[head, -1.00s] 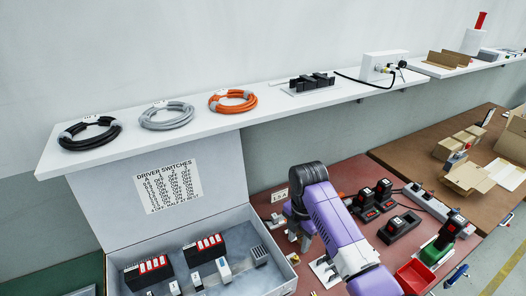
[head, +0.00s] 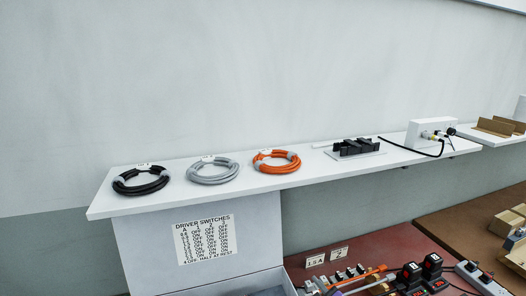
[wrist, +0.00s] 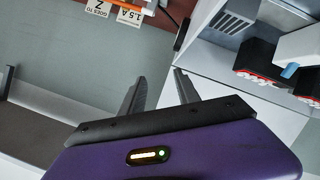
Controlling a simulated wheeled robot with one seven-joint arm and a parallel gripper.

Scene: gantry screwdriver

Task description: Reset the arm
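My gripper (wrist: 160,76) shows in the wrist view, with its two dark fingers apart and nothing between them. It is open and empty. The purple wrist housing (wrist: 200,155) with a small lit indicator fills the bottom of that view. Behind the fingers are the grey case (wrist: 222,55) at upper right and small label cards (wrist: 115,10) at upper left. The arm does not show in the head view now.
A white shelf (head: 300,185) carries black (head: 140,181), grey (head: 212,171) and orange (head: 277,162) cable coils. Below are a switch-table sign (head: 205,240), a red-brown bench (head: 375,250) with long tools (head: 360,279) and black battery units (head: 431,268). The wall above is clear.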

